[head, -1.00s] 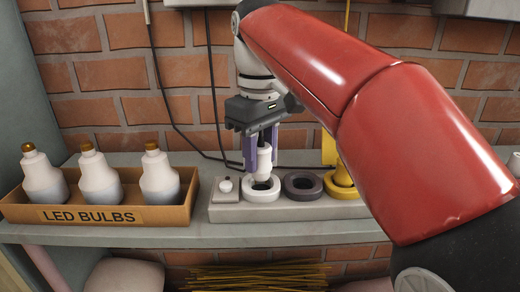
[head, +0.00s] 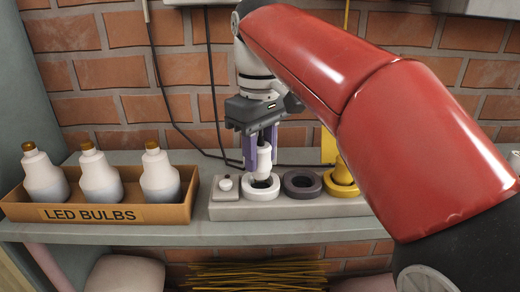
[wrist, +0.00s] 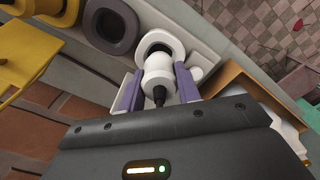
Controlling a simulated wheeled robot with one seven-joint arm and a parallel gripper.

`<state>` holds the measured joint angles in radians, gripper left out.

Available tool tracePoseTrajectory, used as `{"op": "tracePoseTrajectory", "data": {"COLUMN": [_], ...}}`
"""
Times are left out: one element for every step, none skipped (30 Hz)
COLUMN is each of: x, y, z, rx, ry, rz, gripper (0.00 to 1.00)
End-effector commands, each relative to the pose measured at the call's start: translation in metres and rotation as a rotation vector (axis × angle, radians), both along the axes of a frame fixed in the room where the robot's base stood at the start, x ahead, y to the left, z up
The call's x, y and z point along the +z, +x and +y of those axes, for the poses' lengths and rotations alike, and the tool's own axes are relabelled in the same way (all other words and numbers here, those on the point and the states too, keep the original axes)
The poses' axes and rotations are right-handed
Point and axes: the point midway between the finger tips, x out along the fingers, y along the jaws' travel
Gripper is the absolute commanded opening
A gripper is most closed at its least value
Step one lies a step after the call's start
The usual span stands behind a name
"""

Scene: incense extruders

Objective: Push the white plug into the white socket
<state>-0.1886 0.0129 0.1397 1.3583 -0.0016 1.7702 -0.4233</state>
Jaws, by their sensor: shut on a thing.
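My gripper (head: 263,153) is shut on the white plug (head: 264,163), with a purple finger on each side of it. The plug is upright, and a dark cable end shows at its top in the wrist view (wrist: 158,83). The white socket (head: 261,193) is a ring on a pale grey block (head: 350,207). The plug's lower end is right at the socket's opening; I cannot tell how far inside it is. In the wrist view the socket (wrist: 160,42) shows just beyond the plug, its dark hole partly hidden by it.
A dark grey ring socket (head: 302,189) and a yellow one (head: 341,190) stand to the right on the block. A white knob (head: 226,184) is to the left. A cardboard box (head: 145,216) marked LED BULBS holds bulbs further left. A brick wall (head: 85,80) is behind.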

Motion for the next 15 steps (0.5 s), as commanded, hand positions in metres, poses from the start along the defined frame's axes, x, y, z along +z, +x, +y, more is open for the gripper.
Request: {"op": "tracePoseTrajectory", "data": {"x": [-0.001, -0.002, -0.003, -0.003, -0.004, -0.005, -0.005, -0.006, -0.007, -0.007, -0.008, -0.009, -0.01, -0.011, -0.012], "y": [0.0, 0.0, 0.0, 0.0, 0.0, 0.0, 0.0, 0.0, 0.0, 0.0, 0.0, 0.0, 0.0, 0.0, 0.0], "z": [0.0, 0.0, 0.0, 0.0, 0.0, 0.0, 0.0, 0.0, 0.0, 0.0, 0.0, 0.0, 0.0, 0.0, 0.0], "rx": [0.0, 0.0, 0.0, 0.0, 0.0, 0.0, 0.0, 0.0, 0.0, 0.0, 0.0, 0.0, 0.0, 0.0, 0.0], "ry": [0.0, 0.0, 0.0, 0.0, 0.0, 0.0, 0.0, 0.0, 0.0, 0.0, 0.0, 0.0, 0.0, 0.0, -0.001], "rz": [0.0, 0.0, 0.0, 0.0, 0.0, 0.0, 0.0, 0.0, 0.0, 0.0, 0.0, 0.0, 0.001, 0.001, 0.002], "gripper": [0.1, 0.1, 0.1, 0.1, 0.1, 0.1, 0.1, 0.1, 0.1, 0.1, 0.1, 0.1, 0.1, 0.1, 0.1]}}
